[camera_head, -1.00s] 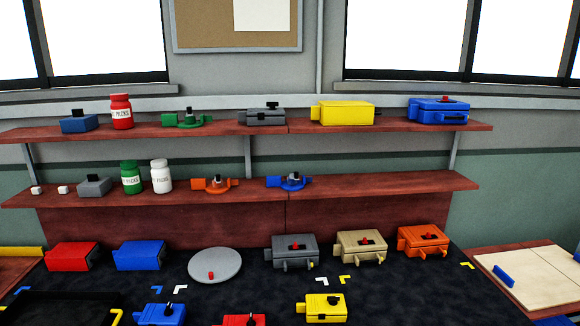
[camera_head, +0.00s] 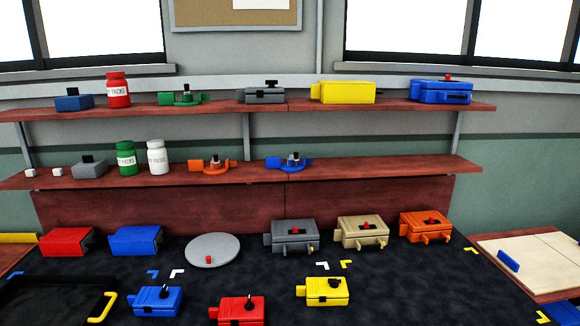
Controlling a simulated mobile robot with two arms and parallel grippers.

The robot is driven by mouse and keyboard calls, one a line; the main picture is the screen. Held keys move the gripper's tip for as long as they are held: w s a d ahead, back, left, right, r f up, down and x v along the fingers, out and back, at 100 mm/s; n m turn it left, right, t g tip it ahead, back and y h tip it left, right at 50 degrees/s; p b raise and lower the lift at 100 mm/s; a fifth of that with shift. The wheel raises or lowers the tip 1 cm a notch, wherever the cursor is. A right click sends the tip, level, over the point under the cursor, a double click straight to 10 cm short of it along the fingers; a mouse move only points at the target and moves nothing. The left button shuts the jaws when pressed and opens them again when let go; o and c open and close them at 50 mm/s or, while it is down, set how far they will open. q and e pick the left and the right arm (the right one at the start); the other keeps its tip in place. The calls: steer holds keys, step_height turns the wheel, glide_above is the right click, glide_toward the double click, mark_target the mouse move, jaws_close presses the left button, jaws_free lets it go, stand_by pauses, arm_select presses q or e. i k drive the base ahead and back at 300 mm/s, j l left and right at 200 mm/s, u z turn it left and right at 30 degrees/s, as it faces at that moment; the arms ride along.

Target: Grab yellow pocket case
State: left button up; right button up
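A small yellow case (camera_head: 322,292) with a dark knob on top lies on the dark table at the front, right of the middle. A larger plain yellow box (camera_head: 346,92) with a tab on its left side stands on the upper shelf. I cannot tell from any label which of the two is the pocket case. Neither gripper shows in the head view.
A red case (camera_head: 238,311) and a blue case (camera_head: 156,301) lie left of the small yellow one. Behind it stand grey (camera_head: 291,236), tan (camera_head: 361,232) and orange (camera_head: 426,227) cases. A black tray (camera_head: 60,300) is front left. Table right of the yellow case is clear.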

mark_target(317, 292)
steer(key=i+j, duration=0.65)
steer(key=j+u, duration=0.05)
steer(key=j, duration=0.1)
